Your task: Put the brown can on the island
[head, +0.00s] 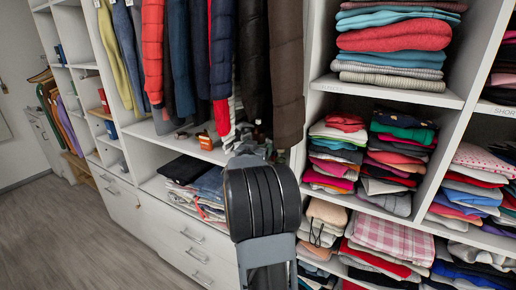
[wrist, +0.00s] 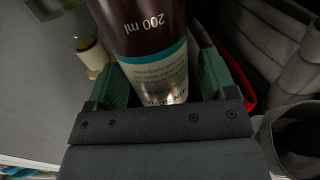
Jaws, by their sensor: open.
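The brown can (wrist: 140,30), marked "200 ml" with a teal band and a pale label, fills the upper middle of the wrist view. My gripper (wrist: 160,80) is open, with one green finger on each side of the can. I cannot tell whether either finger touches it. In the head view my gripper (head: 250,152) is at the shelf under the hanging clothes, largely hidden behind my arm. I cannot make out the can there. No island shows in either view.
A small cream-coloured item (wrist: 93,58) stands left of the can. Small items, one orange-red (head: 205,140), sit on the same shelf. Hanging clothes (head: 285,70) come down close to my gripper. Folded clothes (head: 395,165) fill cubbies at right. Open floor (head: 70,230) lies at left.

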